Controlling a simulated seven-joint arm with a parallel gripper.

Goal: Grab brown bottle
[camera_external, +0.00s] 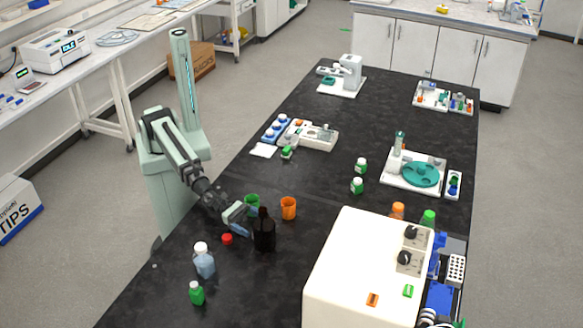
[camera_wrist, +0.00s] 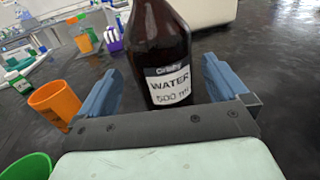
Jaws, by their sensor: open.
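The brown bottle (camera_external: 264,234) stands upright on the black table, dark with a narrow neck. In the wrist view the brown bottle (camera_wrist: 160,45) fills the upper middle, and its white label reads "WATER 500 ml". My gripper (camera_external: 243,213) is low over the table at the left side of the bottle. In the wrist view my gripper (camera_wrist: 163,88) is open, with one blue finger on each side of the bottle's lower part. Clear gaps show between the fingers and the glass. The bottle's top is cut off in the wrist view.
An orange cup (camera_external: 288,208) and a green cup (camera_external: 252,201) stand close behind the bottle. A red cap (camera_external: 227,239), a clear white-capped bottle (camera_external: 204,261) and a small green bottle (camera_external: 196,293) are nearer the front left. A large cream machine (camera_external: 355,270) stands to the right.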

